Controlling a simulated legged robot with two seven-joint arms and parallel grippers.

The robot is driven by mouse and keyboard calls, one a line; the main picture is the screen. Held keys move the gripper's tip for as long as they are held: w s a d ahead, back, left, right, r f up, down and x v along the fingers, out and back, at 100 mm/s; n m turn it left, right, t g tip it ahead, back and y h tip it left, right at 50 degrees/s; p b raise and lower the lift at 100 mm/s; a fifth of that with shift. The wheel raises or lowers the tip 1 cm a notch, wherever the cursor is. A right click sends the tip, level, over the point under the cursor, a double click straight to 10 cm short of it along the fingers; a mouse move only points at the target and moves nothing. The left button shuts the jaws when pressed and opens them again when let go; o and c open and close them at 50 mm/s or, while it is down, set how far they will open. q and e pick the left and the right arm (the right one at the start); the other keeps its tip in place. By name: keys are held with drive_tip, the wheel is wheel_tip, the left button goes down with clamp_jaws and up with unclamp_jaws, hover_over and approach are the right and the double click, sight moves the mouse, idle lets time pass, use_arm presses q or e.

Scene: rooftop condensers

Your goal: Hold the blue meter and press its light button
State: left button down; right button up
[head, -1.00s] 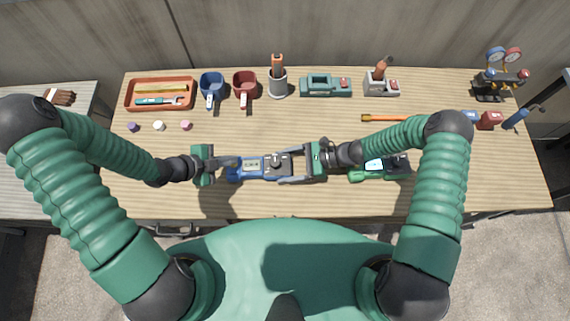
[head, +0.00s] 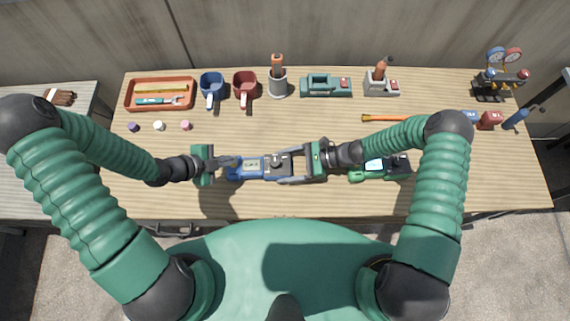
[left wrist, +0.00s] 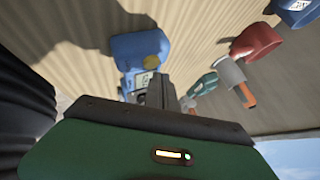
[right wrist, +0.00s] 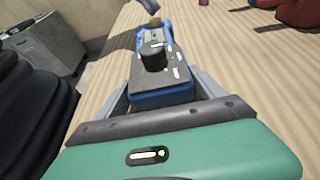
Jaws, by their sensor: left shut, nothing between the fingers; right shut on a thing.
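The blue meter (head: 264,167) lies level at the front middle of the wooden table, its screen end to the left. My right gripper (head: 290,167) is shut on its right end, fingers along both sides; its black dial (right wrist: 153,56) and small screen (right wrist: 153,36) face up in the right wrist view. My left gripper (head: 233,161) is shut and empty, its fingertips at the meter's left end. In the left wrist view a round yellowish button (left wrist: 151,62) shows on the blue meter (left wrist: 138,45), close to my fingertips (left wrist: 157,80). I cannot tell whether they touch it.
A green meter (head: 372,168) with a lit screen lies right of my right gripper. Behind stand an orange tray (head: 128,98), a blue cup (head: 211,85), a red cup (head: 244,85) and a grey holder (head: 278,84). Small caps (head: 159,126) lie behind my left gripper.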

use_arm(q)
drive_tip(key=shift+f, duration=0.1)
idle(0.5)
drive_tip(key=shift+f, duration=0.3)
idle(0.4)
drive_tip(key=shift+r, duration=0.45)
drive_tip(key=shift+r, duration=0.1)
wheel_tip(320, 180, up, 6)
drive_tip(key=shift+f, duration=0.1)
use_arm(e)
drive_tip(key=o, duration=1.9)
drive_tip(key=shift+o, duration=0.2)
